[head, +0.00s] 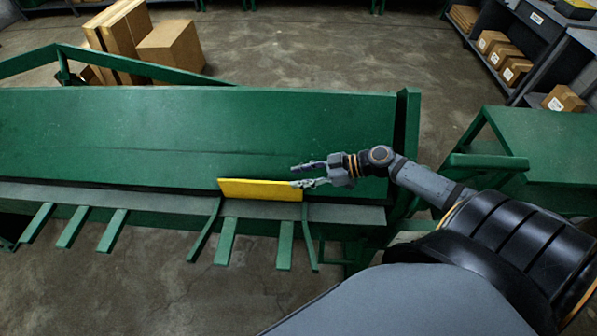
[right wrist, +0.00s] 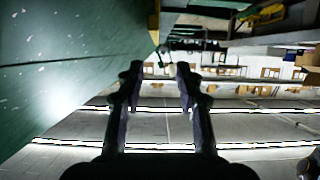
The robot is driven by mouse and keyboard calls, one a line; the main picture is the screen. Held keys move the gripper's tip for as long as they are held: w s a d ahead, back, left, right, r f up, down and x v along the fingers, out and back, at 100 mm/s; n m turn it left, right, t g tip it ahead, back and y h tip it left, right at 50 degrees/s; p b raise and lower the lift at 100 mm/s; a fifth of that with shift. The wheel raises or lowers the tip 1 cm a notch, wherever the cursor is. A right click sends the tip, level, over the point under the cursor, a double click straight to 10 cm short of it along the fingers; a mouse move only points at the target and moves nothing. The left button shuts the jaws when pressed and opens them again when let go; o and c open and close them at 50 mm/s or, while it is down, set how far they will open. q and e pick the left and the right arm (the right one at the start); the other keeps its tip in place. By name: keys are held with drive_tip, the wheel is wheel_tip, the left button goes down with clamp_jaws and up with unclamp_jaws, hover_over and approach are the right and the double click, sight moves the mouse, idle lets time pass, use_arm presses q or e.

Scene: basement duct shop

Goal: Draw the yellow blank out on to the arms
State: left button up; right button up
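The yellow blank (head: 262,190) is a flat, narrow plate at the front edge of the green machine, its long side running left to right. Several green arms (head: 225,240) stick out from the machine's front edge below it. My right gripper (head: 298,176) is open at the blank's right end. Its lower finger overlaps the blank's right edge in the head view; I cannot tell if they touch. In the right wrist view both fingers (right wrist: 159,75) are apart with nothing between them. A yellow edge (right wrist: 153,27) shows just beyond them, probably the blank. My left gripper is not in view.
The machine's sloping green panel (head: 150,125) rises behind the blank. Its upright end plate (head: 405,140) stands close to my right forearm. A green bench (head: 550,150) is at right. Cardboard boxes (head: 170,47) stand behind. Floor in front of the arms is clear.

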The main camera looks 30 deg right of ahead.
sight(268, 182)
drive_tip(key=shift+w+a+f+b, duration=0.15)
drive_tip(key=shift+w+f+b, duration=0.35)
drive_tip(key=shift+b, duration=0.15)
drive_tip(key=b+x, duration=0.4)
drive_tip(key=b, duration=0.1)
drive_tip(key=shift+f, duration=0.25)
drive_tip(key=b+x, duration=0.2)
drive_tip(key=b, duration=0.1)
drive_tip(key=shift+w+a, duration=0.1)
drive_tip(key=shift+a, duration=0.05)
drive_tip(key=shift+r+b+x, duration=0.2)
drive_tip(key=shift+b+x, duration=0.4)
drive_tip(key=shift+x, duration=0.55)
drive_tip(key=shift+w+a, duration=0.35)
drive_tip(key=shift+a, duration=0.05)
drive_tip(key=shift+c, duration=0.4)
clamp_jaws()
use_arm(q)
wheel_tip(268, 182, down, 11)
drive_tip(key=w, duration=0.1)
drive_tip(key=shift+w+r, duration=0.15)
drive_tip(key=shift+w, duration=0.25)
